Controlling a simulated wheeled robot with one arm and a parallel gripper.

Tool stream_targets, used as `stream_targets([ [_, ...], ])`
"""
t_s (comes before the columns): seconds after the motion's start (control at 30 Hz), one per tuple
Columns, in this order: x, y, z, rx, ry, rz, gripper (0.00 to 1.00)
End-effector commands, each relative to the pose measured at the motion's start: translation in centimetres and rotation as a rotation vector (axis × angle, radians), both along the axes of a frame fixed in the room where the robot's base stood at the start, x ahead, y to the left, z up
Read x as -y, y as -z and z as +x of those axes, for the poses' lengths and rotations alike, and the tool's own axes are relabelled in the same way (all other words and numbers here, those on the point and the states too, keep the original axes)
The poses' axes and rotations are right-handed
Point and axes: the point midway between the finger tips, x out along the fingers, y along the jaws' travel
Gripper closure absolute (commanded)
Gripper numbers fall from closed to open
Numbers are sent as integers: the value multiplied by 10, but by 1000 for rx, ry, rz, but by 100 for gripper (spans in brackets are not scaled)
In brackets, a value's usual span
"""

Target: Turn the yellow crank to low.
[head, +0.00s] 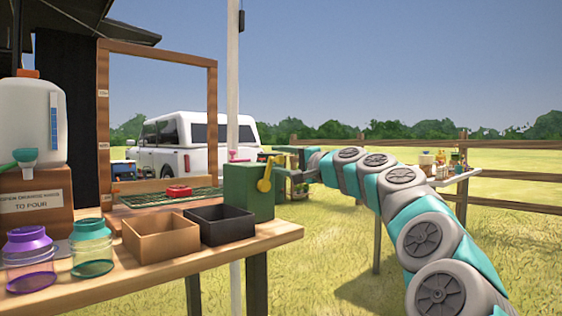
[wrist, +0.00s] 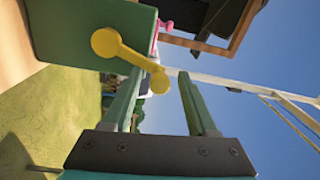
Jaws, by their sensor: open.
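The yellow crank (head: 264,184) is on the side of a green box (head: 240,192) at the right end of the wooden table. Its arm points up, leaning slightly right. In the wrist view, which is turned sideways, the crank's round hub (wrist: 105,42) and its knob end (wrist: 159,82) both show. My gripper (head: 279,167) is open just right of the crank. In the wrist view my gripper's fingers (wrist: 160,80) appear on either side of the knob end. I cannot tell whether they touch it. No low marking is readable.
A pink part (head: 234,156) shows by the green box's top. A black tray (head: 219,225) and a brown tray (head: 160,238) stand left of it. Two jars and a jug are farther left. A white post (head: 232,80) rises behind. Open grass lies right of the table.

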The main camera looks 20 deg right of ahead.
Motion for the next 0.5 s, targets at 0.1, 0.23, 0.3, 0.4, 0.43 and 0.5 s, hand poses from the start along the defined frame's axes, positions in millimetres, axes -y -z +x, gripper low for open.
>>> stream_targets([
  [0.1,1,0,-1,0,0,0,42],
  [0.23,3,0,-6,0,0,1,42],
  [0.3,5,1,-12,-2,0,2,42],
  [0.4,9,1,-22,0,1,2,42],
  [0.43,10,0,-26,2,1,2,42],
  [0.5,14,0,-36,3,0,3,42],
])
